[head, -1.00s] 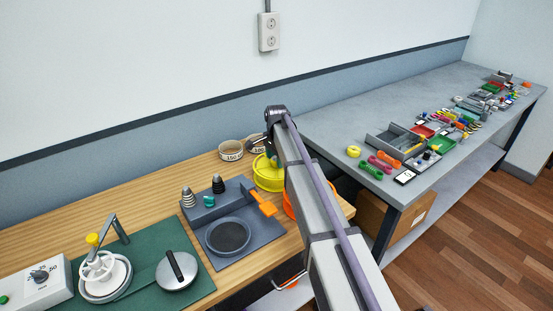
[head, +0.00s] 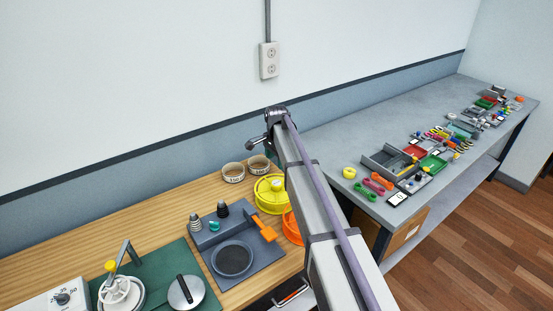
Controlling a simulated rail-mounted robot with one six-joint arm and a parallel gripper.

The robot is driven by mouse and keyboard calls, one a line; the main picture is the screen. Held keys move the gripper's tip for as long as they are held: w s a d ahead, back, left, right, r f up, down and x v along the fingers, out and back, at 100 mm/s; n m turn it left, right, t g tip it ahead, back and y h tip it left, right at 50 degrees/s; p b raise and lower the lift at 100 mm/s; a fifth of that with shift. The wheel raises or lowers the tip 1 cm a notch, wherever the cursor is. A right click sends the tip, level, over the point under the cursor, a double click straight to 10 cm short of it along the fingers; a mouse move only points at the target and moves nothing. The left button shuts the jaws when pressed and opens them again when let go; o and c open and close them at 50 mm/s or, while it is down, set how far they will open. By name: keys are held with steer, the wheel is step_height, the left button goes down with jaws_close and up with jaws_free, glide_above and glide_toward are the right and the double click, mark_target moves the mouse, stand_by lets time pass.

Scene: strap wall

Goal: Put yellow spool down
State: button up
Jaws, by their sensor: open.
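The yellow spool (head: 270,197) is a round, bright yellow piece on the wooden bench, just left of my arm in the head view. Its right side is partly hidden by my arm. My gripper (head: 257,143) is up and to the left of the spool, apart from it. It shows small and dark against the wall, open and holding nothing that I can see.
An orange round piece (head: 292,229) sits just in front of the spool, partly behind my arm. Two pale labelled rings (head: 233,173) stand behind the spool. A blue-grey fixture (head: 240,250) lies to its left. The wooden bench (head: 150,213) is clear at back left.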

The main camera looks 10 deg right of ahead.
steer(key=s+n, duration=1.2)
steer(key=s, duration=2.4)
steer(key=shift+r+n, duration=0.25)
steer(key=shift+n, duration=0.15)
steer(key=shift+o, duration=0.3)
steer(key=shift+w+d+f, duration=0.1)
steer(key=shift+w+f, duration=0.05)
steer(key=n+y+b, duration=0.2)
steer(key=n, duration=1.7)
glide_toward(276, 183)
steer(key=f+b, duration=0.3)
steer(key=a+f+b, duration=0.1)
steer(key=f+b, duration=0.2)
steer(key=b, duration=0.1)
steer(key=f+b, duration=0.3)
steer(key=b, duration=0.1)
steer(key=shift+w+a+f, duration=0.1)
steer(key=shift+a+f, duration=0.05)
steer(key=shift+f, duration=0.25)
steer(key=shift+r, duration=0.3)
jaws_close()
